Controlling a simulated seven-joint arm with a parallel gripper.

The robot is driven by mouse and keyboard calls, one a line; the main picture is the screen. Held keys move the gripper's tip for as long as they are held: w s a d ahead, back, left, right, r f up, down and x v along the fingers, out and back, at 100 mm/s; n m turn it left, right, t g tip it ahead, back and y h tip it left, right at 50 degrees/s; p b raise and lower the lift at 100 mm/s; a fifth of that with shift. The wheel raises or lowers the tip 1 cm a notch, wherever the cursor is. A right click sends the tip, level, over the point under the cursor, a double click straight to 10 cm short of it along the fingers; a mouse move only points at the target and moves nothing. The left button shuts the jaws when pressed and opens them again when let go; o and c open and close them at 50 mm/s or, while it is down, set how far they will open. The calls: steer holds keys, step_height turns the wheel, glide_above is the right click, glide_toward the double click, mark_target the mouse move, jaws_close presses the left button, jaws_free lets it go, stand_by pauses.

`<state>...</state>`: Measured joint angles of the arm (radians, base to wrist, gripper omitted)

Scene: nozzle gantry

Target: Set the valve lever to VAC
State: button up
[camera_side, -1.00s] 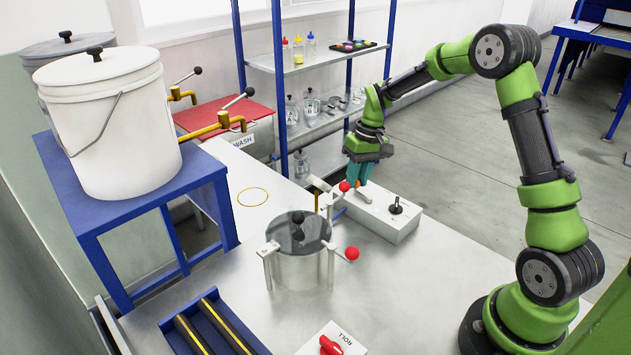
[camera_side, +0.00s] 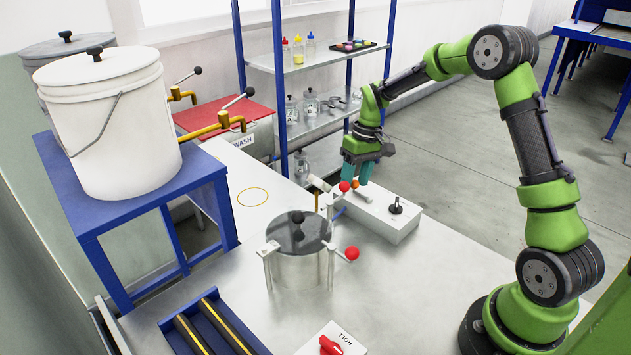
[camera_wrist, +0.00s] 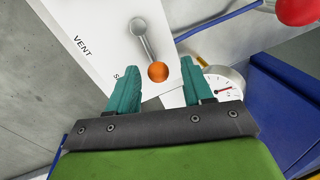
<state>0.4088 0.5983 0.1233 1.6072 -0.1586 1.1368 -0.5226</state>
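The valve lever (camera_wrist: 144,42) is a grey handle with an orange ball knob, pivoted on a white box (camera_wrist: 90,22). Its knob end points toward my gripper. The box shows VENT at left and the start of a word with S beside the knob; no VAC label is visible. My gripper (camera_wrist: 159,64) is open, its teal fingers on either side of the orange knob with gaps, holding nothing. In the side view, my gripper (camera_side: 356,181) is low over the back end of the white box (camera_side: 395,226), with the orange knob (camera_side: 355,184) between the fingertips.
A pot (camera_side: 297,266) with dark lid and red-knobbed clamps stands beside the box; one red knob (camera_side: 344,187) appears close to my fingers. A gauge (camera_wrist: 218,86) sits near my right finger in the wrist view.

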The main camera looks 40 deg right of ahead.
steer(key=d+r, duration=0.3)
steer(key=r, duration=1.3)
steer(key=shift+s+d+r, duration=0.15)
steer(key=shift+s+r, duration=0.15)
steer(key=s+a+m+t, duration=0.2)
steer(key=s+a+t, duration=0.4)
steer(key=s+a, duration=1.1)
steer(key=s+r, duration=0.1)
steer(key=s, duration=0.2)
steer(key=shift+s+a+t, duration=0.15)
steer(key=shift+s+t, duration=0.1)
steer(key=shift+t, duration=0.15)
